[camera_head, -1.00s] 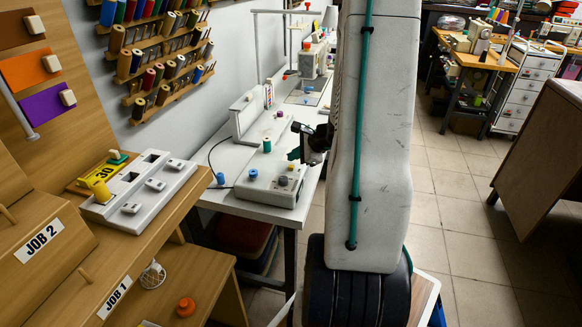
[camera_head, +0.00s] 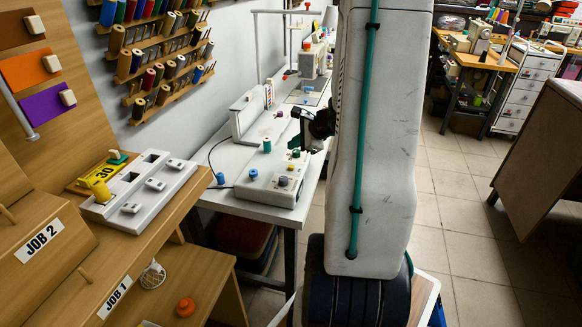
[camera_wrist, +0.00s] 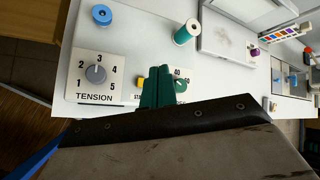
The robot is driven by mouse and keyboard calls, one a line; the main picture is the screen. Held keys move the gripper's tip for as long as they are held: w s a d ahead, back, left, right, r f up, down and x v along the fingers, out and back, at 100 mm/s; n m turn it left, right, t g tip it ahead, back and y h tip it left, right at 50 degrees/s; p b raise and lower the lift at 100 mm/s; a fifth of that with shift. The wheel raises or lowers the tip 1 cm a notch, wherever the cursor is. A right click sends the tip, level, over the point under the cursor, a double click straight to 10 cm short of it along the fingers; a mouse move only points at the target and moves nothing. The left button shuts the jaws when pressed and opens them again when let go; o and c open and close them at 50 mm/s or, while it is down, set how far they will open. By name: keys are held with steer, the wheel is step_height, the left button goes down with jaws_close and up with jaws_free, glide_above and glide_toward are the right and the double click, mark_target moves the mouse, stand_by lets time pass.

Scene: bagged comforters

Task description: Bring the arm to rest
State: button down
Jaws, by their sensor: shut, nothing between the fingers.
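My gripper (camera_head: 298,139) shows in the head view left of my big white arm link, held above the white sewing table. In the wrist view its green fingers (camera_wrist: 157,87) are together with nothing between them. Behind them is a white panel with a grey TENSION dial (camera_wrist: 96,74) and a green knob (camera_wrist: 181,86) partly hidden by the fingers. My arm hangs in the middle of the head view and hides part of the floor and table.
The white table (camera_head: 262,210) holds a control box, a green spool (camera_head: 267,145) and blue knobs. A wooden desk with JOB signs (camera_head: 40,240) stands at left. Thread racks (camera_head: 160,60) hang on the wall. Tiled floor (camera_head: 460,200) is open at right, before a brown cabinet (camera_head: 545,150).

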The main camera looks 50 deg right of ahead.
stand_by(0.3)
steer(key=s+a+r+n+g+y, duration=0.2)
steer(key=s+a+r+n+g, duration=0.15)
steer(key=a+n, duration=0.55)
steer(key=s+a+r+n+g+y, duration=0.3)
steer(key=s+a+r+n, duration=0.15)
steer(key=a, duration=0.95)
steer(key=s+a+r+n+g+h, duration=0.1)
steer(key=s+a+r+n+h, duration=0.4)
steer(key=s+a+r+n, duration=0.4)
steer(key=shift+s+a+r+n+h, duration=0.25)
steer(key=shift+s+a+n, duration=0.4)
steer(key=shift+a+n, duration=1)
